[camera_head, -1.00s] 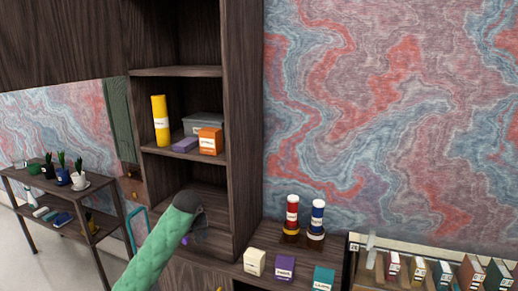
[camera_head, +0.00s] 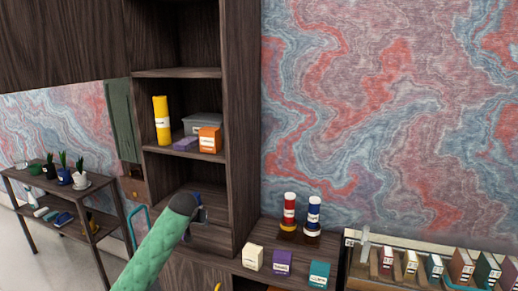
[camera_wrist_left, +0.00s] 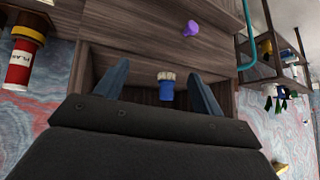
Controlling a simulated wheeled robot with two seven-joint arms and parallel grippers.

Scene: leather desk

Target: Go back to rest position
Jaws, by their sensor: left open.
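My left gripper (camera_head: 200,213) is at the end of the green-sleeved arm, in front of the lower compartment of the dark wooden shelf (camera_head: 243,130). In the left wrist view its two blue-grey fingers (camera_wrist_left: 163,82) are spread apart. A blue bottle with a pale cap (camera_wrist_left: 166,91) shows in the gap between them, inside the shelf compartment; nothing is seen gripped. A purple object (camera_wrist_left: 191,28) lies on the wood beyond. My right gripper is in neither view.
The shelf above holds a yellow cylinder (camera_head: 161,120), an orange box (camera_head: 209,140) and a grey container (camera_head: 203,124). A rack of plants (camera_head: 62,225) stands left.

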